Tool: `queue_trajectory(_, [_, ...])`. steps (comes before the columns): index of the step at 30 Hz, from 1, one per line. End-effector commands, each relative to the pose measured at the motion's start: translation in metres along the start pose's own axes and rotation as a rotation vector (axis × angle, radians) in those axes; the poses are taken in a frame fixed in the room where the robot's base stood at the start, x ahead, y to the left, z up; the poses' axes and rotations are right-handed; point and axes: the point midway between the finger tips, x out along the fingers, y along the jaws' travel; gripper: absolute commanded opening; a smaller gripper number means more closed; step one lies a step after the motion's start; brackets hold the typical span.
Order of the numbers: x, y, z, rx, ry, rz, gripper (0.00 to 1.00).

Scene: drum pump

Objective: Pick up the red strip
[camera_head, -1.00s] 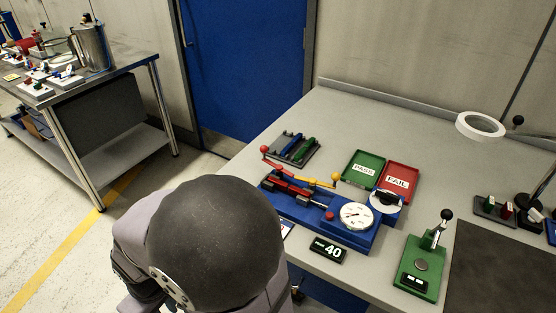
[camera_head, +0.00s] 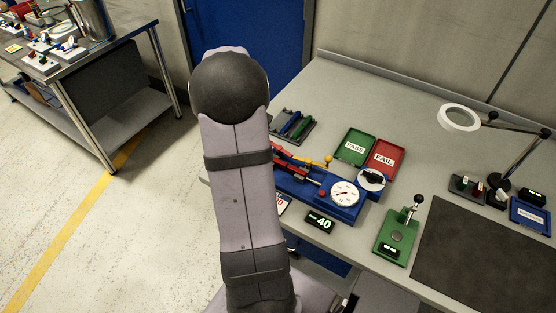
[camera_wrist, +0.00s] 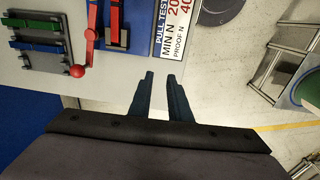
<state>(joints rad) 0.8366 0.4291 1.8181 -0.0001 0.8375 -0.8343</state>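A long red piece (camera_wrist: 115,22) lies in the blue pull tester at the top of the wrist view; I cannot tell for sure that it is the red strip. The tester's red lever (camera_wrist: 91,38) with a ball end is beside it. Red parts (camera_head: 291,168) also show on the tester in the head view, partly behind my arm. A dark rack (camera_wrist: 58,56) at upper left holds blue (camera_wrist: 35,25) and green (camera_wrist: 36,47) strips. My gripper (camera_wrist: 160,76) is open and empty, below and apart from the tester. My arm hides it in the head view.
The pull test card (camera_wrist: 176,22) is above my fingers. The tester gauge (camera_head: 344,194), number display (camera_head: 319,222), green PASS tray (camera_head: 355,146), red FAIL tray (camera_head: 386,156) and green lever press (camera_head: 396,236) stand to the right.

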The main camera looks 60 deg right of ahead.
Motion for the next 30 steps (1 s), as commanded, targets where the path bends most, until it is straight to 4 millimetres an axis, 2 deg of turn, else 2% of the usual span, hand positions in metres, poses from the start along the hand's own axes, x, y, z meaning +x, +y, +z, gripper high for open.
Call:
queue_trajectory(1, [0.001,0.026,0.017,0.013,-0.011,-0.007,0.17])
queue_trajectory(3, [0.000,0.052,0.036,0.011,-0.021,-0.017,0.17])
queue_trajectory(6, [-0.001,0.077,0.059,0.007,-0.031,-0.030,0.17])
queue_trajectory(9, [-0.002,0.092,0.074,0.002,-0.036,-0.038,0.17])
queue_trajectory(12, [-0.002,0.099,0.082,-0.001,-0.038,-0.042,0.17])
queue_trajectory(17, [-0.001,0.100,0.084,-0.003,-0.039,-0.044,0.17])
queue_trajectory(24, [0.016,0.098,0.084,-0.003,-0.039,-0.045,0.17])
queue_trajectory(30, [0.021,0.098,0.084,-0.003,-0.039,-0.044,0.17])
